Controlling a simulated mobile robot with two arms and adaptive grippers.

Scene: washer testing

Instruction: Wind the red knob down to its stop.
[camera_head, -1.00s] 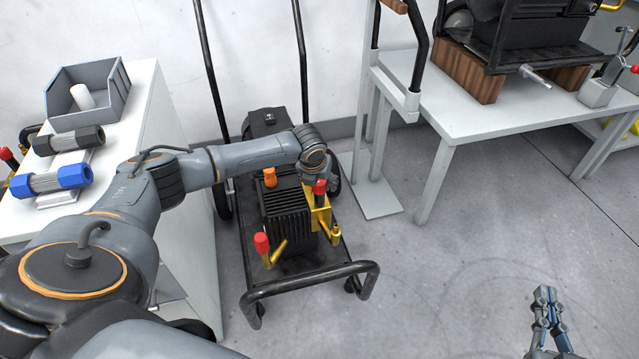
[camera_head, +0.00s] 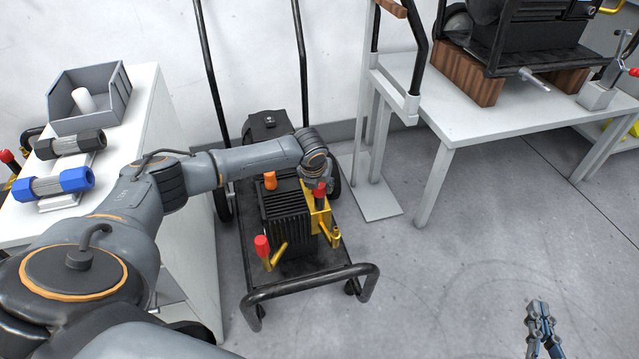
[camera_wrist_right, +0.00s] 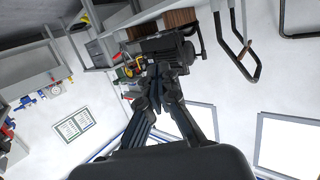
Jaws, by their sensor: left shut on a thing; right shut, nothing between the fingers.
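The red knob (camera_head: 320,190) sits on a yellow brass fitting (camera_head: 318,218) at the side of the black finned pump on the cart. My left gripper (camera_head: 319,180) comes down over the knob from above and is shut on it; its fingers are partly hidden by the wrist. My right gripper (camera_head: 540,306) is shut and empty, low at the right over bare floor. Its fingers also show in the right wrist view (camera_wrist_right: 164,72).
The black cart (camera_head: 310,284) has a front handle bar. A red-capped yellow lever (camera_head: 262,246) and an orange cap (camera_head: 270,180) stand near the knob. A white bench (camera_head: 140,150) is left, a grey table (camera_head: 480,122) right. The floor at the right is clear.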

